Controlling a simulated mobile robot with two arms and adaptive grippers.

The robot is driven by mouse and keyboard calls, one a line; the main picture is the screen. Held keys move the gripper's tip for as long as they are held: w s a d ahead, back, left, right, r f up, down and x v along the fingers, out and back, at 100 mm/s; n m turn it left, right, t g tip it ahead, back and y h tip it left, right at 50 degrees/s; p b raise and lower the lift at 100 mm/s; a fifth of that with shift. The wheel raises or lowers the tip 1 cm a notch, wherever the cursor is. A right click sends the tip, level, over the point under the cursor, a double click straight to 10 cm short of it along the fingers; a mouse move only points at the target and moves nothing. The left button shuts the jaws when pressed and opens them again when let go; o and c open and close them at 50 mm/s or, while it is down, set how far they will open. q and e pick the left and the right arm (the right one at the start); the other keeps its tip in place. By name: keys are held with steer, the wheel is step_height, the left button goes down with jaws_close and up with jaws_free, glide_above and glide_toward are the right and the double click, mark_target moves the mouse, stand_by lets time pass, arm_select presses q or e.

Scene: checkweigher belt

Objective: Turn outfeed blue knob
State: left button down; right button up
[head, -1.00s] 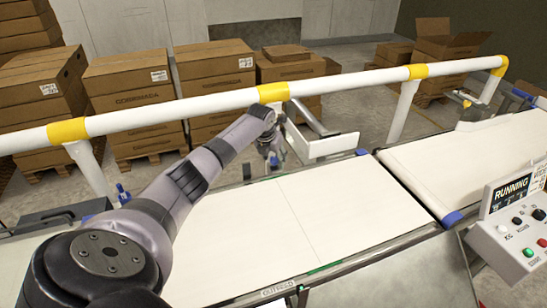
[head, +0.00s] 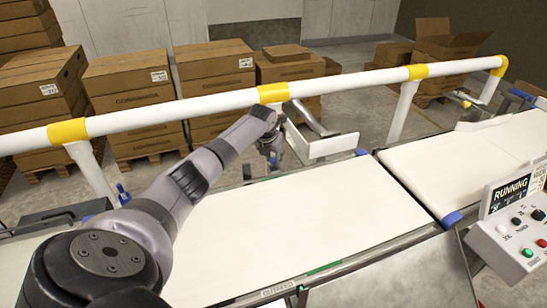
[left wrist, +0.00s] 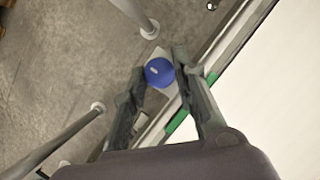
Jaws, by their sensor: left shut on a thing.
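The outfeed blue knob (left wrist: 159,73) is round, with a small pale mark on its face, and sits on a light plate beside the belt edge in the left wrist view. My left gripper (left wrist: 160,62) has a fingertip on each side of it and is shut on it. In the head view my left gripper (head: 271,158) reaches down at the far edge of the outfeed belt (head: 320,220), and the knob is hardly visible there. My right gripper is in neither view.
A white guard rail (head: 340,83) with yellow bands runs behind the belt, close to my left arm. A white angled plate (head: 333,146) stands right of the gripper. A control panel (head: 512,222) reading RUNNING is at the right. Cardboard boxes (head: 133,85) stand behind the rail.

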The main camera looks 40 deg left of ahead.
arm_select(q)
steer(key=shift+n+y+p, duration=0.3)
steer(key=shift+n+p, duration=0.15)
steer(key=shift+n, duration=0.65)
steer(key=c, duration=1.3)
jaws_free()
steer(key=shift+r, duration=0.1)
steer(key=v, duration=1.1)
steer(key=shift+d+r, duration=0.2)
steer(key=shift+r, duration=0.2)
